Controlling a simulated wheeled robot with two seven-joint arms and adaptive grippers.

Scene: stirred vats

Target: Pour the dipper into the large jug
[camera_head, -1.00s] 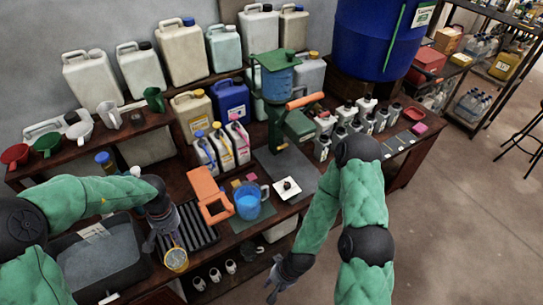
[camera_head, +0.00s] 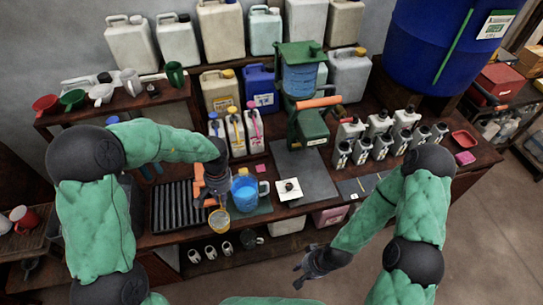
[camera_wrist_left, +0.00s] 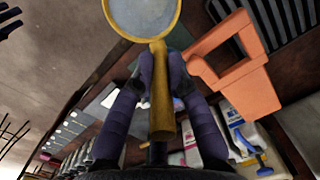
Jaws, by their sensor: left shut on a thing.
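The dipper (camera_head: 219,220) is a yellow-rimmed round cup with a long yellow handle. My left gripper (camera_head: 217,196) is shut on the handle, and both fingers close around it in the left wrist view (camera_wrist_left: 160,75). The cup (camera_wrist_left: 143,15) has a pale grey inside; I cannot tell whether it holds liquid. The large jug (camera_head: 244,193), clear with blue contents and a handle on its right, stands upright on a dark green mat. The dipper is just in front and left of it, near the bench's front edge. My right gripper (camera_head: 312,268) is open and empty, low in front of the bench.
A ribbed black tray (camera_head: 172,208) lies left of the jug. An orange frame-like object (camera_wrist_left: 240,65) is close to the dipper. A white square plate (camera_head: 289,190) lies right of the jug. Bottles (camera_head: 235,132) stand behind. Small cups (camera_head: 209,252) sit on the shelf below.

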